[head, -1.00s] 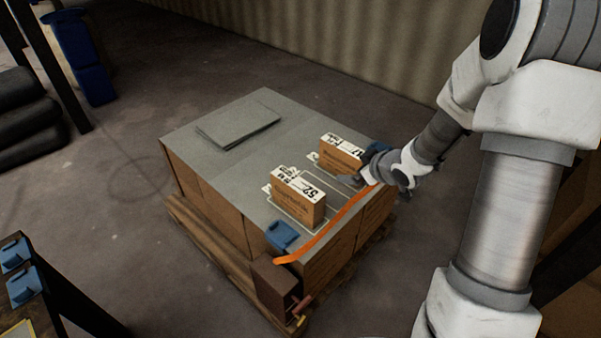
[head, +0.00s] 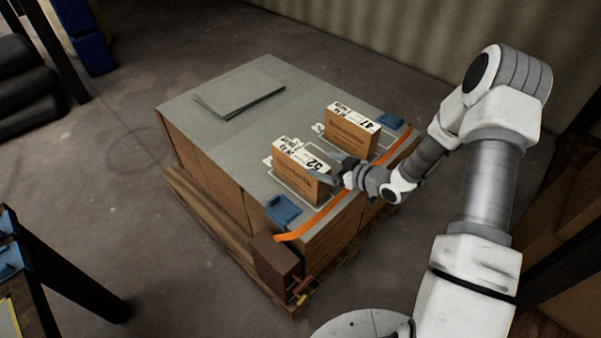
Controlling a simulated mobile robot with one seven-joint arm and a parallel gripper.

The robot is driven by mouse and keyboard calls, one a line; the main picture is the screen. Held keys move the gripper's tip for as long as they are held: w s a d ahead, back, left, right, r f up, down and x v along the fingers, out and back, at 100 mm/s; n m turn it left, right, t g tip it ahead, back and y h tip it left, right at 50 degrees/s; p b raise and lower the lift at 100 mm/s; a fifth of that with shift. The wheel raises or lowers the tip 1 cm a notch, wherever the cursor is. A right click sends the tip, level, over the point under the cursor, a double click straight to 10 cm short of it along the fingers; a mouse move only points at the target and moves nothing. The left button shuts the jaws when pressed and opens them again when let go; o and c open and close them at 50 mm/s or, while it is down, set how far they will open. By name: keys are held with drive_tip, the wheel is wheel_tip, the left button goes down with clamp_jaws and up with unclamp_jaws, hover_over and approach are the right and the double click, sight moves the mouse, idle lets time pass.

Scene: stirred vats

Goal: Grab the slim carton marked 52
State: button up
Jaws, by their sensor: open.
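The slim carton marked 52 (head: 300,176) stands upright on the grey top of the pallet load (head: 222,139), inside a white outline. Its top carries a white label with the number. My gripper (head: 336,172) is open at the carton's right end. The fingers point left toward it and seem very near or partly beside it; I cannot tell whether they touch. A second slim carton, marked 47 (head: 352,131), stands behind and to the right, apart from my gripper.
An orange strap (head: 340,199) runs along the load's near right edge. Blue corner pieces (head: 284,210) and (head: 391,120) sit near its ends. A flat grey sheet stack (head: 238,94) lies at the back left. A brown box (head: 275,262) hangs at the front corner.

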sight(304, 157)
drive_tip(key=b+x, duration=0.2)
drive_tip(key=x, duration=0.8)
drive_tip(key=shift+w+a, duration=0.1)
drive_tip(key=shift+a, duration=0.15)
clamp_jaws()
drive_tip(key=shift+r, duration=0.1)
